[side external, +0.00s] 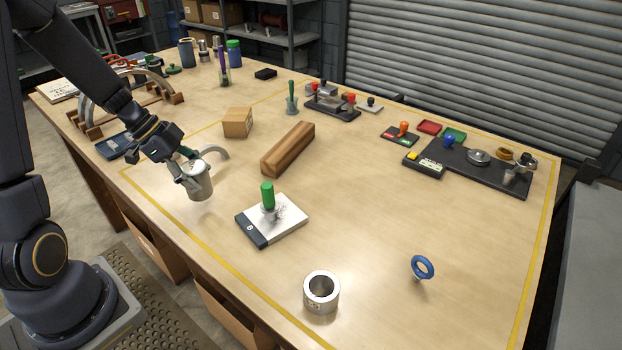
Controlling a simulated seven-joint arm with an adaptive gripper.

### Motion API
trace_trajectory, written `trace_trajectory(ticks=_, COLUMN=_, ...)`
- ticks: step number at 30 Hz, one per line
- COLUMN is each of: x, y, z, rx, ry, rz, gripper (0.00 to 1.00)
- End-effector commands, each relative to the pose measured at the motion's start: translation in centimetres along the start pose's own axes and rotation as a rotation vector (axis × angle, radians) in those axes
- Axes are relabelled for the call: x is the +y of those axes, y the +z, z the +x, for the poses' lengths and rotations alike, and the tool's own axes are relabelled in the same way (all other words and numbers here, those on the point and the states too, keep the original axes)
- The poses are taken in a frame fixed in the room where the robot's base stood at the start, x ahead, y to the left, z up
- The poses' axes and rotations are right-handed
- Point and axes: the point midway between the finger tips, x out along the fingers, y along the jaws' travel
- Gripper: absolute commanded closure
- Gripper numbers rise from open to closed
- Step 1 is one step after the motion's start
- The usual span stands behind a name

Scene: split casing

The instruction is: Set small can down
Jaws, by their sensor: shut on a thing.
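The small can (201,184) is a light grey cylinder at the left of the bench in the side external view. My gripper (193,174) is shut on it, with its fingers at the can's upper part. The can looks roughly upright. A soft shadow lies on the bench just below it, so it seems slightly above the top, though I cannot tell the exact gap. The wooden bench (350,230) spreads out to the right.
A white block (285,219) with a green-handled piece stands right of the can. A metal ring (321,291) and a blue ring (422,268) are nearer the front. A wooden bar (288,149), a small box (237,122) and a curved frame (125,92) stand behind.

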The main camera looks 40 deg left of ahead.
Motion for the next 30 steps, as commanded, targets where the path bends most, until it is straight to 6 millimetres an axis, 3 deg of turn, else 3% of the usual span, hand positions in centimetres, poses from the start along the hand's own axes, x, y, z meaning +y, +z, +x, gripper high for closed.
trace_trajectory(ticks=8, x=-0.4, y=1.7, z=3.0, rx=-0.001, ry=0.002, rz=-0.002, gripper=0.85)
trace_trajectory(ticks=20, x=-0.4, y=2.0, z=3.4, rx=-0.001, ry=0.000, rz=-0.001, gripper=0.85)
trace_trajectory(ticks=21, x=-0.4, y=2.0, z=3.4, rx=-0.002, ry=0.000, rz=0.000, gripper=0.36)
trace_trajectory(ticks=27, x=-0.4, y=2.0, z=3.4, rx=-0.002, ry=0.000, rz=0.000, gripper=0.15)
trace_trajectory(ticks=30, x=-0.4, y=2.0, z=3.3, rx=-0.002, ry=0.000, rz=0.000, gripper=0.15)
